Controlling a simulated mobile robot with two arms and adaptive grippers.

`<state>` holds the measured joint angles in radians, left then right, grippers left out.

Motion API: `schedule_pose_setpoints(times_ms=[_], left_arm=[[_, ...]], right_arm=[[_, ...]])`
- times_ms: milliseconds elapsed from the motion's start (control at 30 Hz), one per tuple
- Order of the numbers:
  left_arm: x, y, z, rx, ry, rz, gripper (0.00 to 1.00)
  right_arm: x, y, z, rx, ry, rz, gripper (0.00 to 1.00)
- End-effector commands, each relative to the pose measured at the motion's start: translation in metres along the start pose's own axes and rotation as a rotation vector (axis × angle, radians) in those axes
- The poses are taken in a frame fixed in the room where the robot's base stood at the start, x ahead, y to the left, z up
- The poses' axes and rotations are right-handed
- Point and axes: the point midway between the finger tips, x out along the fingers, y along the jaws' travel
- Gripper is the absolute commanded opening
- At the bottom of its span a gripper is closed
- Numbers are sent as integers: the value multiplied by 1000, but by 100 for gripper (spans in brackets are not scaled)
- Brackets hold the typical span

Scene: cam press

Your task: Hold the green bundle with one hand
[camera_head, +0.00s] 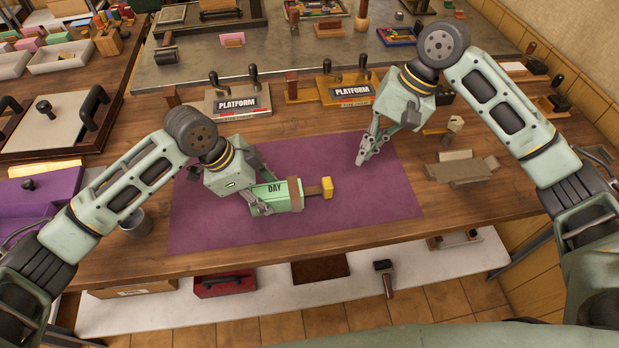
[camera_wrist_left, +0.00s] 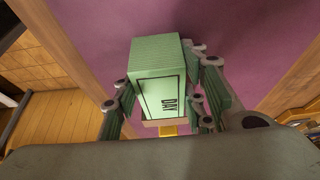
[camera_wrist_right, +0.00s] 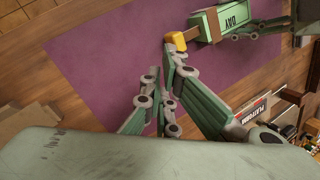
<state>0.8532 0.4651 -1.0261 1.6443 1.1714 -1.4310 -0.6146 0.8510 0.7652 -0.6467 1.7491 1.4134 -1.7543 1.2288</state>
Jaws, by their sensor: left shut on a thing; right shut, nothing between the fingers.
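The green bundle (camera_head: 268,197), a block marked DAY, lies over the purple mat (camera_head: 220,235). A brown piece with a yellow end (camera_head: 327,187) sticks out of its right side. My left gripper (camera_head: 272,196) is shut on the bundle, with fingers on both sides of it; in the left wrist view the bundle (camera_wrist_left: 158,75) sits between the fingers. I cannot tell whether it touches the mat. My right gripper (camera_head: 363,160) is shut and empty above the mat's upper right. In the right wrist view the bundle (camera_wrist_right: 222,20) is beyond its fingertips.
Two boards marked PLATFORM stand behind the mat, one at left (camera_head: 237,102) and one at right (camera_head: 350,92). A grey cup (camera_head: 134,224) and a purple box (camera_head: 40,205) are at the left. Brown blocks (camera_head: 462,170) lie right of the mat. The mat's right part is clear.

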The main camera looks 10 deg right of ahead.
Motion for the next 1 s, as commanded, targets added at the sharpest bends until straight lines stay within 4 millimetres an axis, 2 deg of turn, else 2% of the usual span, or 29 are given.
schedule_pose_setpoints(times_ms=[500, 700, 833, 1000], left_arm=[[0, 0, 0, 0, 1, -1, 16], [0, 0, 0, 0, 1, -1, 16], [0, 0, 0, 0, 1, -1, 16], [0, 0, 0, 0, 1, -1, 16]], right_arm=[[11, -52, 30, -1291, -1, 21, 0], [14, -68, 41, -1735, -7, 34, 0], [16, -74, 46, -1931, -12, 40, 0], [18, -78, 49, -2057, -17, 43, 0]])
